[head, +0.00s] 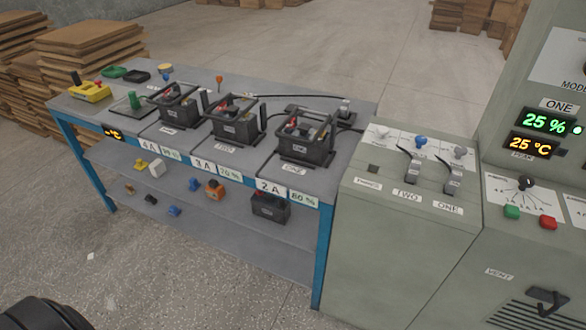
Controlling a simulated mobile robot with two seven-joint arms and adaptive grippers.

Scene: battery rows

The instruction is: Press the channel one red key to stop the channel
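The red key (548,222) is on the grey charger cabinet at the right, on a pale sloping plate under the label ONE. A green key (511,212) sits to its left and a black rotary knob (526,183) is above them. The upper display (545,122) reads 25 % in green, and the lower display (530,146) reads 25 °C in orange. A small green light is lit beside the upper display. Neither gripper shows in the head view, and nothing touches the red key.
A blue-framed table (320,240) with several black batteries stands at the left and centre. A lower grey cabinet (390,260) with switches labelled TWO and ONE adjoins the charger. Wooden stacks (85,45) stand behind. The floor in front of the table is mostly clear.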

